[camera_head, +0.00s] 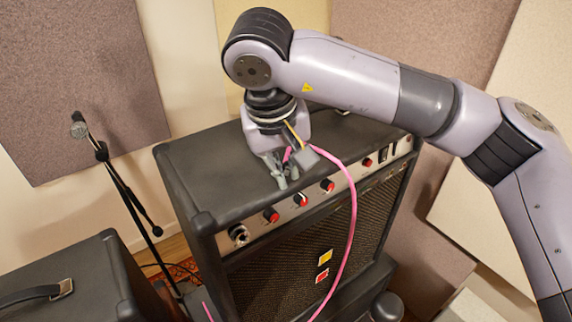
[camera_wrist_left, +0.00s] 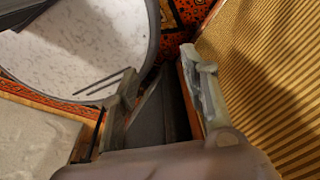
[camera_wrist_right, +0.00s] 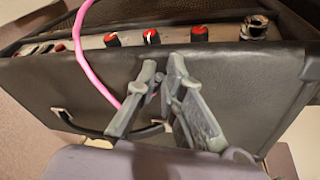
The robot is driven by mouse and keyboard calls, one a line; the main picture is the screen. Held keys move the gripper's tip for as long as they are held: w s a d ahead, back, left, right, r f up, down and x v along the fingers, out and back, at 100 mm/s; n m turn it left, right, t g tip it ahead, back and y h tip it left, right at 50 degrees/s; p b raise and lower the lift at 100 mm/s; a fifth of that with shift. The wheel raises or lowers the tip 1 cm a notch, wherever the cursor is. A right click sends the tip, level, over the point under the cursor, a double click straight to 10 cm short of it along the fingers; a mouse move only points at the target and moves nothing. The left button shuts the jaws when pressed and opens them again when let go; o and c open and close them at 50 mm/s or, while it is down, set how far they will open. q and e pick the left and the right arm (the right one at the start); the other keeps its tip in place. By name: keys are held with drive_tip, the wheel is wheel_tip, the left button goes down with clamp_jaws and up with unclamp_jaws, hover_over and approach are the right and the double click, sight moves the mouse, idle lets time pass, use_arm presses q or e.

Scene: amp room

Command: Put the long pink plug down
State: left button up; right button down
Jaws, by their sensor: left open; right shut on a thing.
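My right gripper (camera_head: 281,182) is shut on the long pink plug (camera_head: 287,154), above the front part of the black amplifier's top (camera_head: 210,165). Only a little pink shows between the fingers; most of the plug is hidden. The pink cable (camera_head: 353,210) arcs from the gripper down past the amplifier's front. In the right wrist view, the fingertips (camera_wrist_right: 161,76) are close together over the amplifier top, and the cable (camera_wrist_right: 82,55) runs up at left. My left gripper (camera_wrist_left: 160,62) is open and empty in the left wrist view; the head view does not show it.
The amplifier's panel has red knobs (camera_head: 303,200) and a jack (camera_head: 239,235) at its left end. Another black amplifier (camera_head: 65,275) stands at lower left, beside a microphone stand (camera_head: 131,200). The left wrist view shows a round drum (camera_wrist_left: 85,45) and striped cloth (camera_wrist_left: 270,80).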

drive_tip(key=shift+f+b, duration=0.45)
drive_tip(key=shift+s+f, duration=0.15)
drive_tip(key=shift+f, duration=0.1)
drive_tip(key=c, duration=1.9)
unclamp_jaws()
drive_tip(key=shift+a+f, duration=0.1)
drive_tip(key=shift+a, duration=0.1)
drive_tip(key=shift+c, duration=0.2)
drive_tip(key=shift+o, duration=1.2)
drive_tip(key=shift+d, duration=0.25)
drive_tip(key=shift+a, duration=0.15)
